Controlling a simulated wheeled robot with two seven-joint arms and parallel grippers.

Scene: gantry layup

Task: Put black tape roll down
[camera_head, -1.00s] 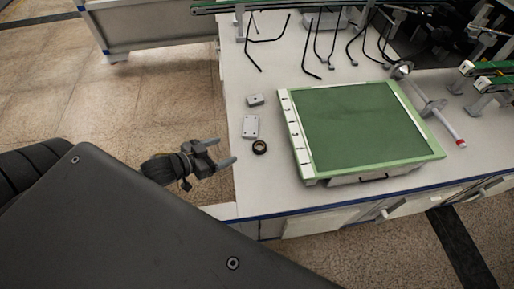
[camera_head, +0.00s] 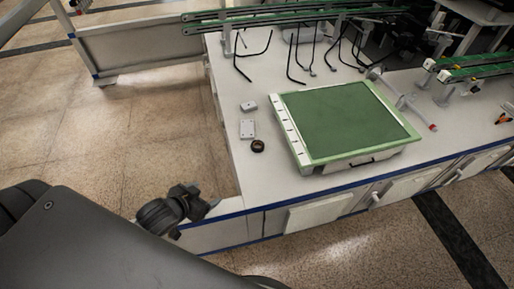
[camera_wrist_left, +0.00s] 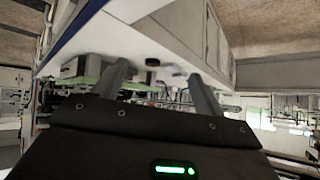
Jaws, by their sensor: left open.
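The black tape roll (camera_head: 257,146) lies flat on the white table near its left edge, just below a small white plate. It also shows in the left wrist view (camera_wrist_left: 152,62) as a small dark disc on the tabletop, seen between the fingers but well beyond them. My left gripper (camera_head: 197,203) is off the table's left side, in front of and apart from the roll. In the left wrist view its two fingers (camera_wrist_left: 157,80) are spread with nothing between them. My right gripper is not in view.
A green cutting board in a light frame (camera_head: 310,160) takes up the table's middle. A white plate (camera_head: 247,129) and a small grey block (camera_head: 248,106) lie behind the roll. Bent black rods stand at the back. The table's blue-trimmed front edge (camera_head: 330,190) is near.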

